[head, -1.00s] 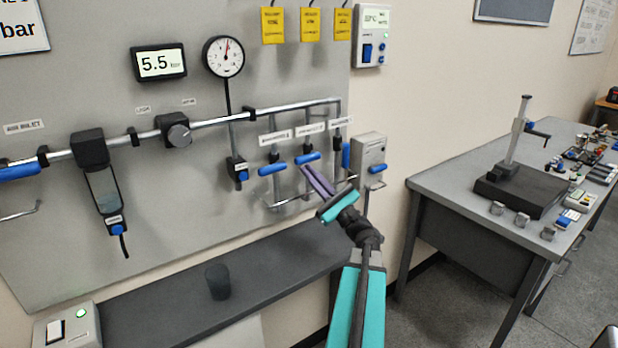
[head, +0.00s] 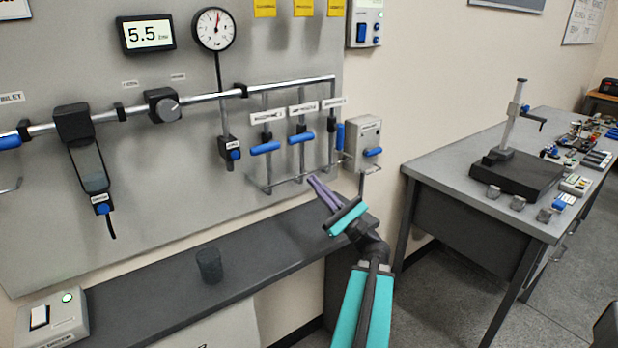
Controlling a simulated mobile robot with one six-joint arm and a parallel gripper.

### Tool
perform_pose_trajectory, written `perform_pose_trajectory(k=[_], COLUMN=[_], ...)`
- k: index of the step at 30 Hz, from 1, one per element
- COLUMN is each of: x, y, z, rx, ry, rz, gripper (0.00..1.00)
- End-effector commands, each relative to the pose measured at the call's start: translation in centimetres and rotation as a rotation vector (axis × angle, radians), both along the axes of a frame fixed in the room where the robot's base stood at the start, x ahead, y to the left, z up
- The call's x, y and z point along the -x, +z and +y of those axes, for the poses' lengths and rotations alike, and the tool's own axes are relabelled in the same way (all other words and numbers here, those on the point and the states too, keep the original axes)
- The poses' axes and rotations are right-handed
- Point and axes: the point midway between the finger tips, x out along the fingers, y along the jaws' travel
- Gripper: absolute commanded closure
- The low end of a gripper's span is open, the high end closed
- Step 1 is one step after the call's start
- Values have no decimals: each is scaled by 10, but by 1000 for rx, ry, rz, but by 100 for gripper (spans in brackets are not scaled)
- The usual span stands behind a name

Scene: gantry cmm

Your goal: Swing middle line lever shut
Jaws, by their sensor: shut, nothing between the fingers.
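Three line levers with blue handles hang on drop pipes under white labels on the grey wall panel. The middle line lever (head: 300,138) lies nearly level, across its pipe. The left line lever (head: 265,148) is also across its pipe, and the right line lever (head: 340,136) stands upright alongside its pipe. My gripper (head: 312,181), with purple fingers, is shut and empty. It shows below and slightly right of the middle lever, apart from it, in front of the lower rail.
A thin rail (head: 290,181) runs below the levers. A dark shelf (head: 255,262) under the panel bears a dark cup (head: 209,265). A grey box with a blue handle (head: 362,143) is right of the levers. A workbench (head: 450,172) stands at right.

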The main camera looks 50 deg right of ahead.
Motion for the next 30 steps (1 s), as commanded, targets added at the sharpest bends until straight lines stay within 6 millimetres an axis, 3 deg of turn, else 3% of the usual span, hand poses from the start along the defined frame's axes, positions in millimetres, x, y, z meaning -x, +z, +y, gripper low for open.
perform_pose_trajectory(k=[9, 30], x=[27, 29], y=[-20, -21], z=[9, 10], rx=[-1, -1], ry=[1, 3], rz=[0, 0], gripper=[100, 100])
